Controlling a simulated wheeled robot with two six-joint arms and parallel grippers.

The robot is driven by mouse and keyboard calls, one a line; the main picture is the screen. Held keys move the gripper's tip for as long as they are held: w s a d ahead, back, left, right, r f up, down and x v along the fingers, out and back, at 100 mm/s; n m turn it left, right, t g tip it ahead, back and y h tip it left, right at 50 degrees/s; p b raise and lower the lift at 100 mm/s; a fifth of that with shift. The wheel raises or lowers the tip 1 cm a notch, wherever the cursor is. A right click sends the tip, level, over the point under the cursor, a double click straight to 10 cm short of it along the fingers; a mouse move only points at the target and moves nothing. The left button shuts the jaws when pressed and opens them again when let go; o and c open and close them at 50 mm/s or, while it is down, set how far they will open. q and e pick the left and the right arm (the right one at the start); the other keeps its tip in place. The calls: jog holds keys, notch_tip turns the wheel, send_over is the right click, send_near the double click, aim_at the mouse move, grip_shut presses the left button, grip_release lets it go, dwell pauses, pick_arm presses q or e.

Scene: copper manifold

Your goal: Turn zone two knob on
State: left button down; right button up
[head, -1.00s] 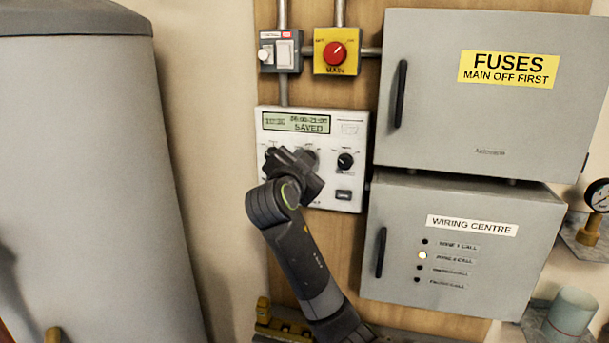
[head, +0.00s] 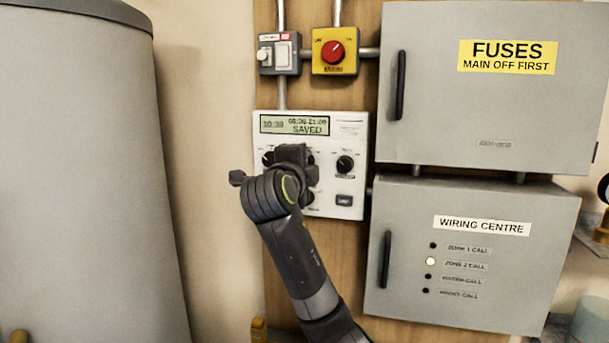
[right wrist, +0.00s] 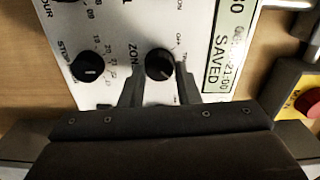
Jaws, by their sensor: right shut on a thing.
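The white heating controller (head: 350,130) is on the wooden board, its display reading SAVED. My right gripper (head: 290,160) covers the middle of its upper knob row in the head view. In the right wrist view, my right gripper's fingers (right wrist: 160,82) are shut on the zone two knob (right wrist: 160,62), a round black knob beside a partly hidden label starting ZON. Its pointer and the rest of the label are hard to read. Another black knob (right wrist: 88,68) sits apart from the fingers. My left gripper is not in view.
The wiring centre box (head: 470,310) has its ZONE 2 CALL lamp (head: 430,261) lit; the other lamps are dark. The fuses box (head: 430,110) is closed above it. A yellow main switch (head: 350,62) is above the controller. A grey tank (head: 80,180) stands left.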

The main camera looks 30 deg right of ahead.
jog(key=shift+r+m+b, duration=0.25)
jog(key=shift+m+b, duration=0.05)
jog(key=shift+m, duration=0.2)
jog(key=o, duration=1)
jog(key=shift+w+f, duration=0.2)
jog(key=shift+s, duration=0.1)
jog(key=shift+b+v, duration=2)
jog(key=shift+v, duration=6.65)
